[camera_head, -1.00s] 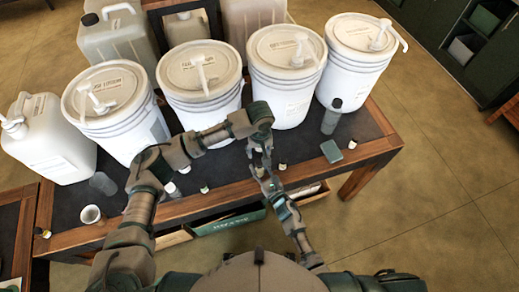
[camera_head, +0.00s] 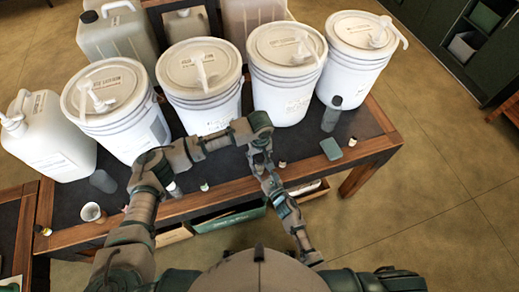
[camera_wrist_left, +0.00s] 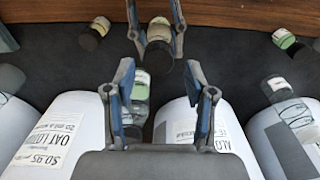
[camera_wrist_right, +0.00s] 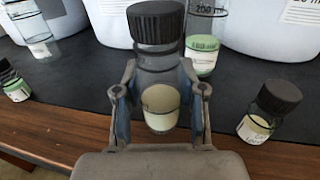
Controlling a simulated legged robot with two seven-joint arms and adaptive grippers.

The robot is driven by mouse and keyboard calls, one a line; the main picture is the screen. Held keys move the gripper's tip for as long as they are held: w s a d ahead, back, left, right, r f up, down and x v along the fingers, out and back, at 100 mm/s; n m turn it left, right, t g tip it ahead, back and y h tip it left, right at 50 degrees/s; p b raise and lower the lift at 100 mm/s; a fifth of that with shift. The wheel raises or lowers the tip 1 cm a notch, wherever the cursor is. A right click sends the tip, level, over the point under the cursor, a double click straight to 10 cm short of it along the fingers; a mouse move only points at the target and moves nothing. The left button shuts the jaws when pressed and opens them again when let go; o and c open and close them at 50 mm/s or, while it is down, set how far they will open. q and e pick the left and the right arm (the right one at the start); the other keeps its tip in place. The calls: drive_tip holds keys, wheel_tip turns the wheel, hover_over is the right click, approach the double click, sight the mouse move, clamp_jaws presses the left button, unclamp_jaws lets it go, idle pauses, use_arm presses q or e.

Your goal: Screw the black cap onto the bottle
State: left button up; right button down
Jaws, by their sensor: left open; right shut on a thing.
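My right gripper (camera_wrist_right: 158,100) is shut on a small clear bottle (camera_wrist_right: 160,107) with cream-coloured contents. The black cap (camera_wrist_right: 156,22) sits on top of the bottle's neck; I cannot tell how far it is screwed on. In the left wrist view the capped bottle is between my right gripper's fingers (camera_wrist_left: 156,25). My left gripper (camera_wrist_left: 158,75) is open and empty, a little apart from the cap. In the head view the left gripper (camera_head: 258,150) points down close to the right gripper (camera_head: 262,170), and the bottle there is hidden or too small to make out.
White pump buckets (camera_head: 285,85) line the table's back. A grey bottle (camera_head: 332,115) and a teal block (camera_head: 331,148) are at right.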

use_arm(q)
drive_tip(key=shift+w+f, duration=0.1)
drive_tip(key=shift+f, duration=1.05)
